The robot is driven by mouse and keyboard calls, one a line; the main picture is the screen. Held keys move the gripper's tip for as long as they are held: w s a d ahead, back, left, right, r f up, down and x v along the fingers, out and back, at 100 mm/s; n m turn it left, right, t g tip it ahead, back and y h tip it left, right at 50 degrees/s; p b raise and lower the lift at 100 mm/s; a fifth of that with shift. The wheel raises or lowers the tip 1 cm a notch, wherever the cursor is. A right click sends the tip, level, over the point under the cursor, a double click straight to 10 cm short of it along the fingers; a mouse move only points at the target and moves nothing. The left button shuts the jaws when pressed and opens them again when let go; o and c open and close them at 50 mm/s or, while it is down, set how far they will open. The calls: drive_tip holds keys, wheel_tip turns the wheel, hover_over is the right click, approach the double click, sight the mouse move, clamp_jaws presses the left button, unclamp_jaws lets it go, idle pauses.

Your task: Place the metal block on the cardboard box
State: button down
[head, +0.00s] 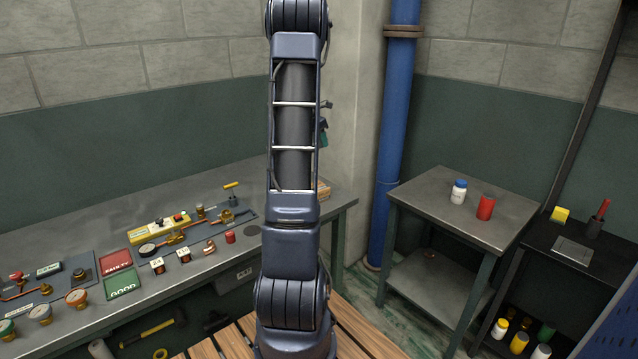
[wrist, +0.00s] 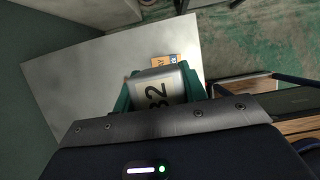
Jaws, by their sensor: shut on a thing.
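The metal block (wrist: 153,80) is a silvery block with dark "32" marking, seen in the wrist view. My gripper (wrist: 159,92) is shut on it, with a green finger on each side. In the head view the cardboard box (head: 323,189) sits near the right end of the long bench, mostly behind my arm. Only a bit of my gripper (head: 323,132) shows there, above the box. The gap between block and box is unclear.
The long grey bench (head: 70,225) carries gauges, fittings, a red tray (head: 117,260) and a green tray (head: 123,284) left of my arm. A side table (head: 440,195) with a white bottle (head: 458,191) and a red can (head: 486,206) stands right, past a blue pipe (head: 392,130).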

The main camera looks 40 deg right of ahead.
wheel_tip(320, 180, down, 18)
idle(0.7)
drive_tip(key=shift+f, duration=0.15)
drive_tip(key=c, duration=0.8)
unclamp_jaws()
